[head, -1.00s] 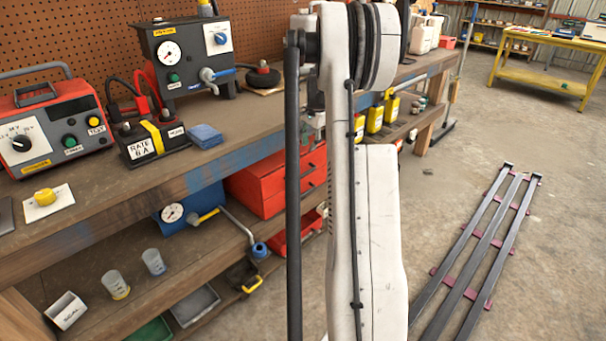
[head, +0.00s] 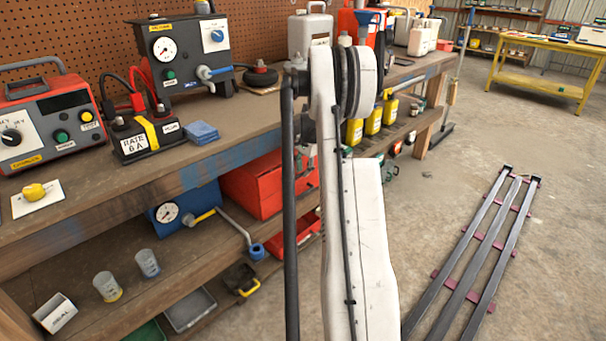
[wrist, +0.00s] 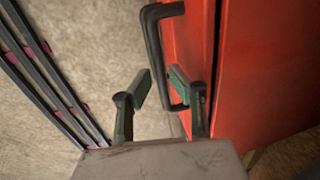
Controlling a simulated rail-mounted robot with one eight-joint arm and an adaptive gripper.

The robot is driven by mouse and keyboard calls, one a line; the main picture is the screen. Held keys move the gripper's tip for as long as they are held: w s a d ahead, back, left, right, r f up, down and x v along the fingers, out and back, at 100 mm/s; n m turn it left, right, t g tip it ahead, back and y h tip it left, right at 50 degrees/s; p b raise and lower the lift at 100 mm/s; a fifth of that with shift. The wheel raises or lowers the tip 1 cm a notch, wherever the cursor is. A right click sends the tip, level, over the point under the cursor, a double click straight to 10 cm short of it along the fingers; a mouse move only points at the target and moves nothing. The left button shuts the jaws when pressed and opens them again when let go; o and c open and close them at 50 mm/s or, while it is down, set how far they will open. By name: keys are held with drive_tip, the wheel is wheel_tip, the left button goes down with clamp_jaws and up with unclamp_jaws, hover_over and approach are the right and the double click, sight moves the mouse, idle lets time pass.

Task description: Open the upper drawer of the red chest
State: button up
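The red chest (head: 243,183) sits on the lower shelf of the workbench in the head view, partly hidden behind my arm. In the wrist view its red front (wrist: 260,70) fills the right side, with a dark vertical gap in it. A black bar handle (wrist: 154,45) stands out from the red front. My gripper (wrist: 160,85) is open, with its two fingers apart near the handle's lower end. The handle bar appears between the fingers in the picture; I cannot tell if either finger touches it.
The workbench top (head: 240,125) overhangs the chest. A blue gauge device (head: 190,205) with a lever stands left of the chest on the shelf. A red open tray (head: 300,238) lies below the chest. Dark metal rails (head: 475,260) lie on the floor to the right, with bare concrete around them.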

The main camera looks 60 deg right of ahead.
drive_tip(key=shift+w+f, duration=0.1)
drive_tip(key=shift+f, duration=0.25)
drive_tip(key=shift+c, duration=0.4)
clamp_jaws()
